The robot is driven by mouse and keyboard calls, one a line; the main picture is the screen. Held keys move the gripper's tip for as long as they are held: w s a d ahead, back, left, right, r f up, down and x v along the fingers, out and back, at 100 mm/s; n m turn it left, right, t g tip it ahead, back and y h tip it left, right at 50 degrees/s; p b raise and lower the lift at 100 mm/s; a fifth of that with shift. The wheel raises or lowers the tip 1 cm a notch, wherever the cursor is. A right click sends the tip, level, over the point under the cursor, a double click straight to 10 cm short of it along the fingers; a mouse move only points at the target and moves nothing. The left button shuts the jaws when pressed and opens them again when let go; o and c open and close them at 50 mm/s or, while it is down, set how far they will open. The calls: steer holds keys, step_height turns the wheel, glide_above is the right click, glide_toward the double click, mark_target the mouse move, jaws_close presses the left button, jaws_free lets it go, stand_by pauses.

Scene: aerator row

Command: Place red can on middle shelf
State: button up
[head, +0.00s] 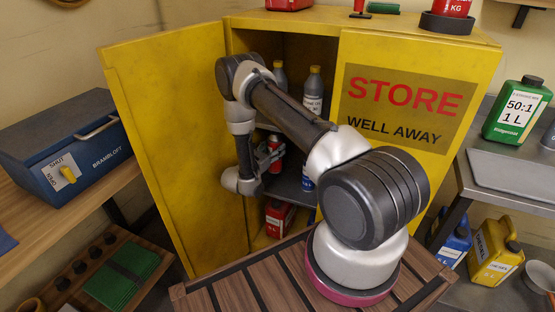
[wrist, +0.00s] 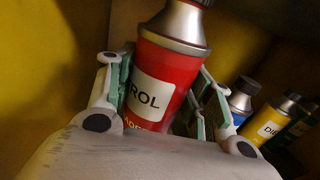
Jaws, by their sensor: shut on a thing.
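The red can (wrist: 160,85) has a silver shoulder and a white label with dark letters. My gripper (wrist: 165,100) is shut around it, with a finger on each side, in the wrist view. In the head view the red can (head: 273,143) is small and partly hidden by my gripper (head: 268,158). My arm reaches through the open left side of the yellow cabinet (head: 455,60). The can is in front of or over the middle shelf (head: 293,190); I cannot tell whether it touches the shelf.
A blue bottle (wrist: 241,98) and a yellow bottle (wrist: 270,120) stand right of the can. A red container (head: 278,218) is at the cabinet bottom. The open yellow door (head: 165,110) is left of my arm.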

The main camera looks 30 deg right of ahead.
steer(key=shift+x, duration=1.05)
steer(key=shift+w+f, duration=0.25)
steer(key=shift+f, duration=0.9)
step_height(320, 180, down, 4)
steer(key=shift+d+f, duration=0.1)
steer(key=shift+f, duration=0.1)
steer(key=shift+w+d+f, duration=0.1)
steer(key=shift+f, duration=0.1)
steer(key=o, duration=1.2)
steer(key=shift+f, duration=0.1)
